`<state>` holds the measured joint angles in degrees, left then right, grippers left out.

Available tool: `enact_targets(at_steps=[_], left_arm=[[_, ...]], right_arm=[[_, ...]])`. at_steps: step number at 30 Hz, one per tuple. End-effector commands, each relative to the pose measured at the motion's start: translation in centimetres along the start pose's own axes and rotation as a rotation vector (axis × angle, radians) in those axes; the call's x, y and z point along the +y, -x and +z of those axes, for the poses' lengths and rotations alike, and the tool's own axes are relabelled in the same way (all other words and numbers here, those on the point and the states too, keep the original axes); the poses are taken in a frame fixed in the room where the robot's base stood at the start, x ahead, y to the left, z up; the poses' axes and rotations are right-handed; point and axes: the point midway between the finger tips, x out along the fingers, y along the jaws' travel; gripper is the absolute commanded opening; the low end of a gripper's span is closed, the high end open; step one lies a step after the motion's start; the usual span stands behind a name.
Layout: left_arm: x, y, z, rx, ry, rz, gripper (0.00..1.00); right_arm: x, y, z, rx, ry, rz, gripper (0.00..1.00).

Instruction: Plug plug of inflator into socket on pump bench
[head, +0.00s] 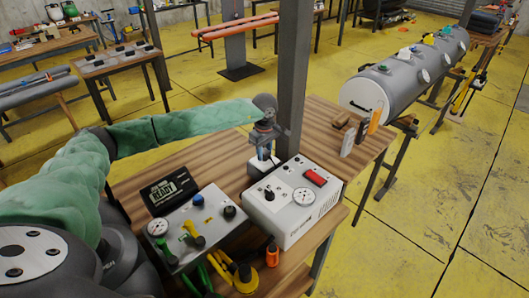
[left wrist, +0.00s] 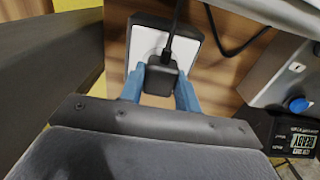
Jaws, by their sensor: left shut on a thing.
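My left gripper (head: 264,155) reaches over the bench and points down beside the grey post. In the left wrist view its blue fingers (left wrist: 160,92) are shut on the black plug (left wrist: 161,76), one finger on each side. A black cable (left wrist: 177,20) runs from the plug to the top of that view. The white socket plate (left wrist: 144,44) with a dark frame lies behind the plug. It shows as a pale block (head: 256,167) under the gripper in the head view. I cannot tell whether the plug touches the socket or is in it. My right gripper is not in view.
On the wooden pump bench (head: 130,187) stand a pale box (head: 265,207) with a gauge and red switch, a grey control panel (head: 178,222), and a READY display (head: 170,187). The grey post (head: 291,90) rises close to my left gripper. A grey cylinder (head: 385,92) stands at right.

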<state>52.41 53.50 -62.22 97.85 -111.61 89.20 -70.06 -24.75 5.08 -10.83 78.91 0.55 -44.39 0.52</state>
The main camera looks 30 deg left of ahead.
Motion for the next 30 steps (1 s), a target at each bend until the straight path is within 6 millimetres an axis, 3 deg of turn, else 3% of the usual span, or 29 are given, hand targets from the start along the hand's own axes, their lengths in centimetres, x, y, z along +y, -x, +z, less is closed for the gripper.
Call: enact_targets(at_steps=[23,24,27,30], left_arm=[[0.0,-1.2,0.0,0.000,0.000,0.000,0.12],[0.0,-1.1,0.0,0.000,0.000,0.000,0.38],[0.0,-1.1,0.0,0.000,0.000,0.000,0.58],[0.0,-1.1,0.0,0.000,0.000,0.000,0.58]], right_arm=[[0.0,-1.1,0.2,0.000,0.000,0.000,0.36],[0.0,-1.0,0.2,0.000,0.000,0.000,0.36],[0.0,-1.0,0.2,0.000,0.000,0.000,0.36],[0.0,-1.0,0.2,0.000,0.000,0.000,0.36]])
